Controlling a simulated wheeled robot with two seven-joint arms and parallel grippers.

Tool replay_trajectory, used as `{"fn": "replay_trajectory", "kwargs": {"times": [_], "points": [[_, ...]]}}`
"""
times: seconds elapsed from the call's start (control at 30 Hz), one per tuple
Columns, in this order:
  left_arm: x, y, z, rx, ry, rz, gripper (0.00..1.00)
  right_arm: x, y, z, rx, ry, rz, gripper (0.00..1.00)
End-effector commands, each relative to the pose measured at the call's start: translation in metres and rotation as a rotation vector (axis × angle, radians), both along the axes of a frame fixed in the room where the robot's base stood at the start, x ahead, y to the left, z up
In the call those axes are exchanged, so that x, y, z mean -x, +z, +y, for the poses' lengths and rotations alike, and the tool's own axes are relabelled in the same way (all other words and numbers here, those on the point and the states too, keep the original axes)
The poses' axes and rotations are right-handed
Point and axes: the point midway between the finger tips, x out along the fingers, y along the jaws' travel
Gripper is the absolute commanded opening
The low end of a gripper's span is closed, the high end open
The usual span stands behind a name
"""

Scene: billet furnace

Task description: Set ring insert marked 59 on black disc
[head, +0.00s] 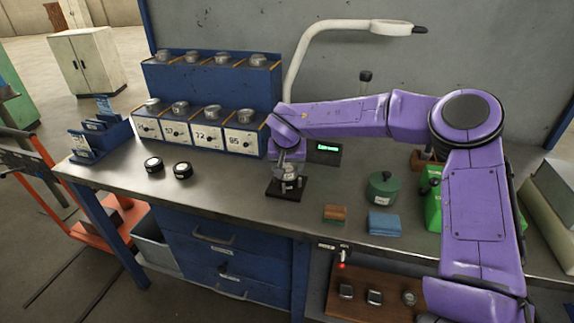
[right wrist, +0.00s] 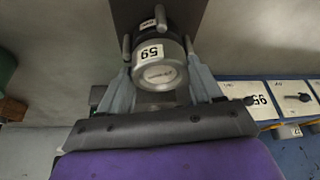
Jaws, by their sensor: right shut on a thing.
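The ring insert marked 59 (right wrist: 151,53) is a grey metal cylinder with a white label. In the right wrist view it sits between the two fingers of my right gripper (right wrist: 163,82), which is shut on it. Just beyond it is a black disc (right wrist: 148,23) with a small white label, on a dark plate with upright pins. Whether insert and disc touch, I cannot tell. In the head view my right gripper (head: 289,170) points down over the black plate (head: 280,193), hiding most of the insert. My left gripper is not in view.
A blue rack (head: 213,85) with metal rings and numbered cards stands behind. A green canister (head: 383,189), brown block (head: 335,213) and blue cloths (head: 383,223) are right. A lamp arches above.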

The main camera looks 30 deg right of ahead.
Motion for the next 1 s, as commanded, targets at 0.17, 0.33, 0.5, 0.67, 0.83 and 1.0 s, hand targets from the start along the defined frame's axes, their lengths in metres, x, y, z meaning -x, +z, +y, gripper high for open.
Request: {"fn": "replay_trajectory", "kwargs": {"times": [0.17, 0.33, 0.5, 0.67, 0.83, 1.0], "points": [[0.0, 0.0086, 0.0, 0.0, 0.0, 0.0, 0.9, -0.0006, 0.0033, 0.0002, 0.0, 0.0, -0.001, 0.08], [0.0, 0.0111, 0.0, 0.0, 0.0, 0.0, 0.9, -0.0009, 0.0023, 0.0002, 0.0, 0.002, -0.002, 0.08], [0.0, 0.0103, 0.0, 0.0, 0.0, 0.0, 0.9, -0.001, 0.0016, 0.0003, 0.0, 0.002, -0.002, 0.08], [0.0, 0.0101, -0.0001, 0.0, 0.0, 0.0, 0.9, -0.0011, 0.0008, 0.0003, 0.0, 0.002, -0.002, 0.08], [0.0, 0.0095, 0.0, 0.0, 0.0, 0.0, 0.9, -0.0011, -0.0021, 0.0003, 0.0, 0.002, -0.002, 0.08], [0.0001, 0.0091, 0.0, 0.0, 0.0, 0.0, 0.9, -0.0011, -0.0054, 0.0002, 0.001, 0.002, -0.003, 0.08]]}}
